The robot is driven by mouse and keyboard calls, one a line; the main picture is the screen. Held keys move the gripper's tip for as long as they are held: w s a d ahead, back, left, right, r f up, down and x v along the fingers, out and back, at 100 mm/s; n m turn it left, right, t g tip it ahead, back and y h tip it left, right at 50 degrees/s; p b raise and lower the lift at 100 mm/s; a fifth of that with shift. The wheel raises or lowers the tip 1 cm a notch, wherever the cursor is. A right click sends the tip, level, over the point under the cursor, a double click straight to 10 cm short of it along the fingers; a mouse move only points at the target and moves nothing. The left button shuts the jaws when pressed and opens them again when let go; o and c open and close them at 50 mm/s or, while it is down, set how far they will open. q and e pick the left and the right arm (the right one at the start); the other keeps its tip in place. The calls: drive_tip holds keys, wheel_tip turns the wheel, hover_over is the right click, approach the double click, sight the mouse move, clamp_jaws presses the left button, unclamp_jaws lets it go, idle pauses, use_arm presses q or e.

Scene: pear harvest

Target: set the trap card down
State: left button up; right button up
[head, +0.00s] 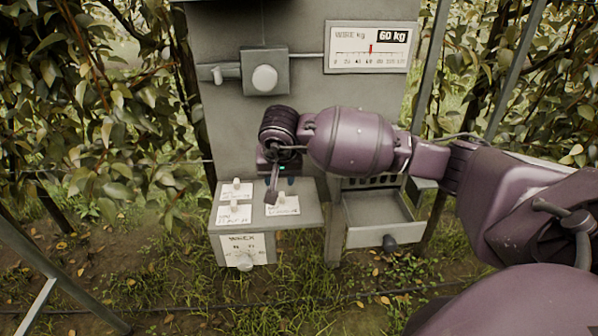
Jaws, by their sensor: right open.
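Several small white cards with handwriting lie on the top of a grey box; each seems to have a pale upright peg or knob. One card (284,206) lies at the right of the box top, just below my right gripper (280,188). The other two, an upper card (229,191) and a lower card (233,216), lie to its left. I cannot tell which is the trap card. My right gripper points down, open, with a finger in front of the right card's edge. Whether it touches the card or peg is unclear. My left gripper is out of view.
A grey metal tray (378,234) with a dark knob stands to the right. Behind rises a grey panel (228,130) with a clamp knob (264,78) and a wire gauge (371,47) reading 60 kg. Leafy branches flank both sides.

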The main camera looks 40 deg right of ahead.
drive_tip(key=s+a+f+m+y, duration=0.3)
drive_tip(key=s+a+m+y, duration=0.3)
drive_tip(key=a+m+y, duration=0.3)
drive_tip(key=s+a+f+m+y, duration=0.3)
drive_tip(key=s+a+m+y, duration=0.4)
drive_tip(key=a, duration=0.4)
drive_tip(key=s+d+f+m+t+h, duration=0.1)
drive_tip(key=d+f+m+t+h, duration=0.25)
drive_tip(key=m, duration=0.75)
drive_tip(key=d+f+m+t+h, duration=0.25)
drive_tip(key=m+t, duration=0.25)
drive_tip(key=m, duration=0.7)
drive_tip(key=s+d+f+m+t+h, duration=0.1)
drive_tip(key=d+f+m+t+h, duration=0.25)
drive_tip(key=m, duration=0.75)
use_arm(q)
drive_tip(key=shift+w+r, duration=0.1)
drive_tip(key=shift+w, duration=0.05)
use_arm(e)
drive_tip(key=s+d+f+m+g+h, duration=0.4)
drive_tip(key=s+f+m, duration=0.6)
drive_tip(key=m, duration=0.4)
drive_tip(key=shift+s+d+m+g+h, duration=0.3)
drive_tip(key=shift+s+d+h, duration=0.05)
drive_tip(key=shift+s+d, duration=0.4)
